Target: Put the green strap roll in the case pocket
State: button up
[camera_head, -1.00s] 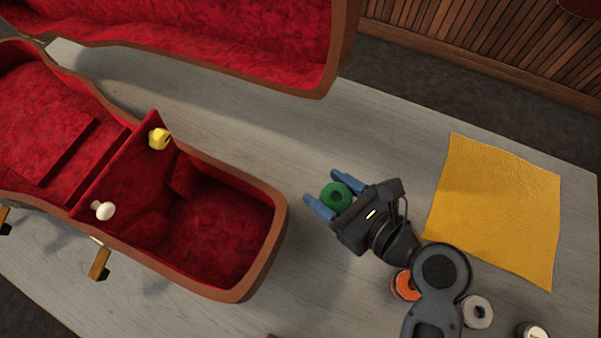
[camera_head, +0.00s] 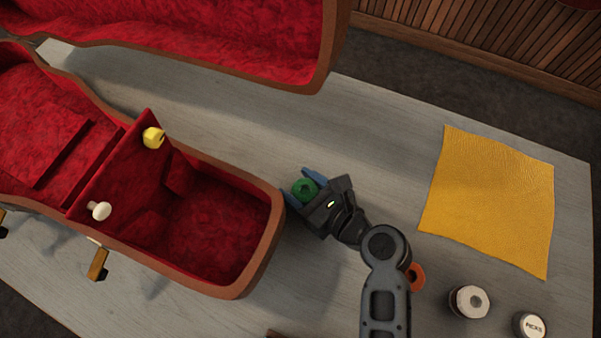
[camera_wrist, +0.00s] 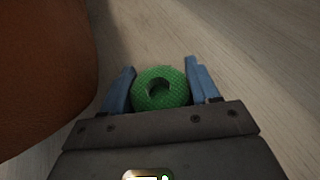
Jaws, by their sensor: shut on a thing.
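The green strap roll (camera_head: 305,188) is between the blue fingers of my gripper (camera_head: 303,183), which is shut on it. In the wrist view the green roll (camera_wrist: 162,88) shows its dark centre hole, with a finger on each side of it. The open ukulele case (camera_head: 262,262) lies to the left, lined in red. Its deep red pocket (camera_head: 215,225) is at the case's near right end, behind a brown rim. My gripper is just right of that rim, outside the pocket. In the wrist view the brown case wall (camera_wrist: 45,75) fills the left side.
A yellow knob (camera_head: 153,138) and a white knob (camera_head: 99,211) are on the red divider. The raised lid (camera_head: 220,45) stands behind. A yellow cloth (camera_head: 488,200), an orange roll (camera_head: 416,277), a white-grey roll (camera_head: 469,301) and a picks tin (camera_head: 530,325) lie to the right.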

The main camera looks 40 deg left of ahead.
jog(key=shift+f, duration=0.1)
jog(key=o, duration=1.1)
